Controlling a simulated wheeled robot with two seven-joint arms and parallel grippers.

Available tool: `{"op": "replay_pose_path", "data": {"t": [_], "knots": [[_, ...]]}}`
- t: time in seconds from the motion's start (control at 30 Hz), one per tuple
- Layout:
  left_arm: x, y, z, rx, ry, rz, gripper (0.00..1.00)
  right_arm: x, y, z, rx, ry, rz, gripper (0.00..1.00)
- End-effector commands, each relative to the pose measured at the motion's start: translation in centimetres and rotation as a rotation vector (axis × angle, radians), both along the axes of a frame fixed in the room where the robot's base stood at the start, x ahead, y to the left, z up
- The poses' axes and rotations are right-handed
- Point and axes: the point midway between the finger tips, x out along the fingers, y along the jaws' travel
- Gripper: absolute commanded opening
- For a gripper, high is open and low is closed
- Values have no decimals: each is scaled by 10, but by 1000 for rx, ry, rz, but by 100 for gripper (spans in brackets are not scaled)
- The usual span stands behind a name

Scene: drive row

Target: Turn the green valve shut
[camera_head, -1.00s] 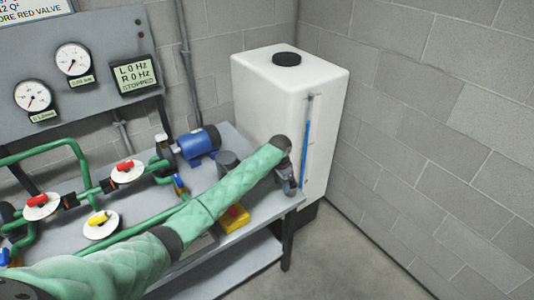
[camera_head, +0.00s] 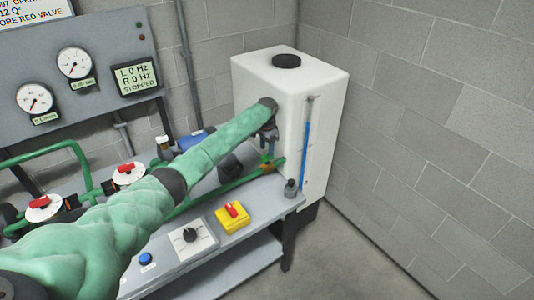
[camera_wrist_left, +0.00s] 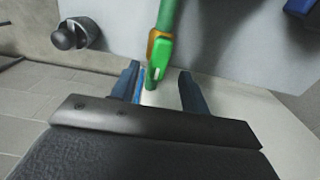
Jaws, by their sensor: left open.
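The green valve's lever (camera_head: 266,158) shows in the head view just below my left gripper (camera_head: 269,142), on a brass-coloured body on a green pipe beside the white tank. In the left wrist view the green lever (camera_wrist_left: 159,52) sits on its orange-brown body, and its end reaches between the fingertips of my left gripper (camera_wrist_left: 158,75). The fingers stand apart on either side of the lever. I cannot tell whether either touches it. My sleeved left arm hides part of the pipework. My right gripper is out of view.
The white tank (camera_head: 300,85) stands at the bench's right end. A small grey cylinder (camera_head: 291,188) stands at the bench corner. A yellow box with a red switch (camera_head: 234,217) and a panel with a black knob (camera_head: 190,237) lie along the front. Red valves (camera_head: 128,172) are at the left.

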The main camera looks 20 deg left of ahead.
Motion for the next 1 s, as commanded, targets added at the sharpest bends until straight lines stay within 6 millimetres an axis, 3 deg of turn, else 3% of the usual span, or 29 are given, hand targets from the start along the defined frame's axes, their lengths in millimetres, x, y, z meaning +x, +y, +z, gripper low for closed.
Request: {"op": "replay_pose_path", "data": {"t": [0.3,0.67,0.7,0.9,1.0], "knots": [[0,-1,-35,0,0,-1,45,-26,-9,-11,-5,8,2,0],[0,-1,-42,-1,-1,-1,45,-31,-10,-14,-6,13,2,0],[0,-1,-42,-1,-1,-1,44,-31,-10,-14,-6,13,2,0],[0,-1,-42,-1,-1,-1,4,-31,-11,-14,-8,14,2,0],[0,-1,-42,0,-1,-1,1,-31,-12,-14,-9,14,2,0]]}}
